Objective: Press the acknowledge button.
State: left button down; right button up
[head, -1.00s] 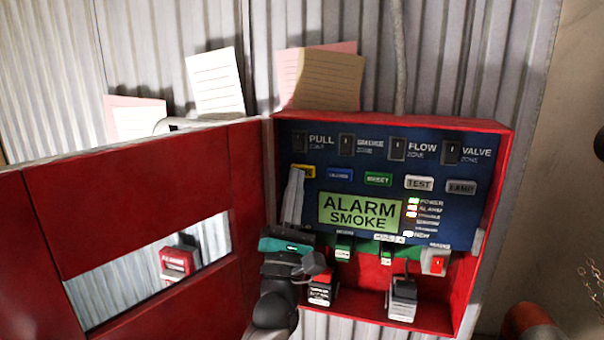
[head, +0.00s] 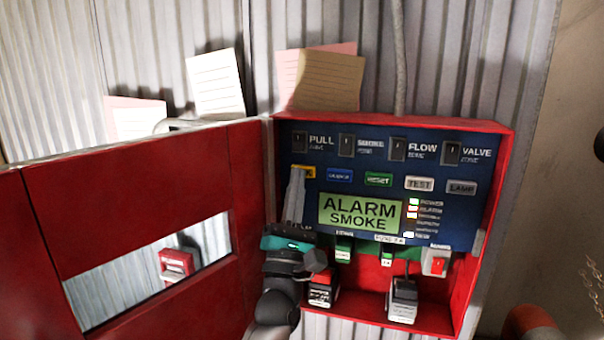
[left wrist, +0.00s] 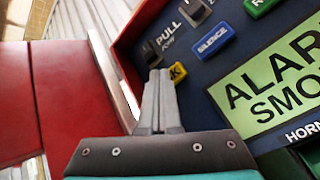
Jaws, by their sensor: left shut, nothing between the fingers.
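The yellow acknowledge button (head: 309,172) is at the left of the button row on the blue alarm panel (head: 400,165). Its left part is hidden by my left gripper's fingers in the head view. My left gripper (head: 297,172) is shut and empty, its fingers pointing up along the panel's left side. In the left wrist view the fingertips (left wrist: 159,74) overlap the left part of the yellow button (left wrist: 178,72), of whose label only a "K" shows. I cannot tell whether they touch it. My right gripper is not in view.
Blue silence (head: 340,175), green reset (head: 378,179), grey test (head: 419,184) and lamp (head: 461,187) buttons follow to the right. The screen (head: 360,212) reads "ALARM SMOKE". The open red door (head: 130,190) stands close left of my gripper.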

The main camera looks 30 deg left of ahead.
pick_arm(q)
jog(key=shift+w, duration=0.2)
jog(key=shift+s, duration=0.1)
dwell(0.4)
jog(key=shift+s+d, duration=0.15)
jog(key=shift+s, duration=0.7)
jog(key=s+p, duration=0.1)
jog(key=s, duration=0.1)
jog(key=s+d, duration=0.1)
jog(key=s, duration=0.2)
jog(key=shift+d+p, duration=0.1)
jog(key=shift+p, duration=0.3)
jog(key=shift+w, duration=0.1)
